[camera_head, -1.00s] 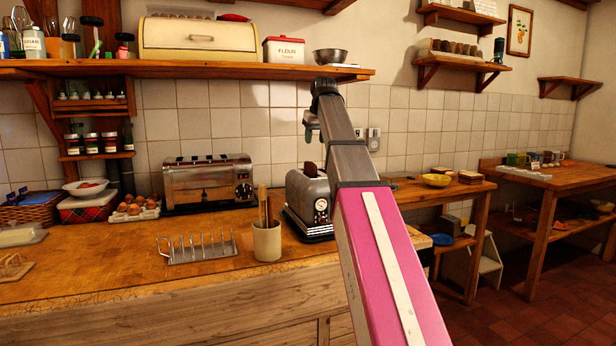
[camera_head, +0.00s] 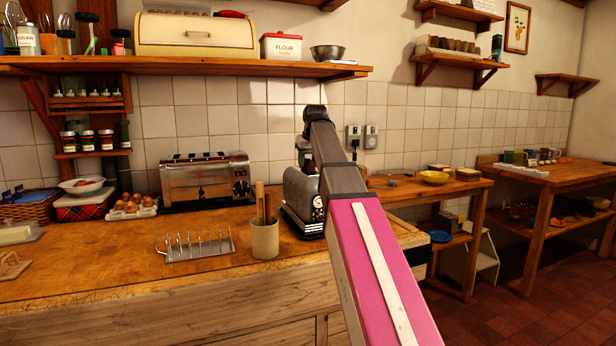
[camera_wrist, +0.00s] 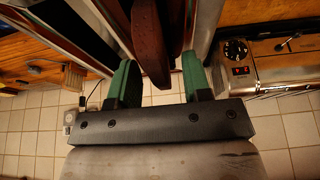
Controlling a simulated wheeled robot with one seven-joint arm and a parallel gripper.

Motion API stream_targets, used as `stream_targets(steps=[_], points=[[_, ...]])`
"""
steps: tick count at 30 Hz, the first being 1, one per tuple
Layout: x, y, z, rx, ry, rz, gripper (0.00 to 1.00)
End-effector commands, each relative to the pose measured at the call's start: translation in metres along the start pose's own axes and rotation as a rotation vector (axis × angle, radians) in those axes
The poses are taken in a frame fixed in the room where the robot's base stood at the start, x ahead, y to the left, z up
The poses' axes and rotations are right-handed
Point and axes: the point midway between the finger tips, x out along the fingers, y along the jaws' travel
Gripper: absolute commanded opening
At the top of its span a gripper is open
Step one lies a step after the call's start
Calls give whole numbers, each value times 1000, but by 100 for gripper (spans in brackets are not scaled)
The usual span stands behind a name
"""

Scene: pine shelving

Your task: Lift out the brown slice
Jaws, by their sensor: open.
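The brown slice (camera_wrist: 150,42) stands on edge in a slot of the chrome toaster, seen from above in the wrist view. My gripper (camera_wrist: 157,66) is open, with one green finger on each side of the slice. A gap shows on the left side; on the right, contact is hard to judge. In the head view the toaster (camera_head: 297,193) stands on the counter, partly behind my arm.
A wider chrome toaster (camera_head: 206,182) stands to the left, and its dial side shows in the wrist view (camera_wrist: 262,68). A utensil pot (camera_head: 265,238) and wire toast rack (camera_head: 195,246) stand in front. A wooden shelf (camera_head: 200,66) runs above. The counter's front left is mostly clear.

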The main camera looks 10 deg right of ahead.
Motion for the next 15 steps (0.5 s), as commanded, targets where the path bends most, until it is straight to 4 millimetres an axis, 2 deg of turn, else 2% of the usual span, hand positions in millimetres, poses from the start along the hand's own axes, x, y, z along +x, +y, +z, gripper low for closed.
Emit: stream_targets(steps=[7,8,9,12,15], points=[[4,0,0,0,1,0,45],[4,0,0,0,1,0,41],[4,0,0,0,1,0,28],[4,0,0,0,0,0,0],[4,0,0,0,0,0,0]])
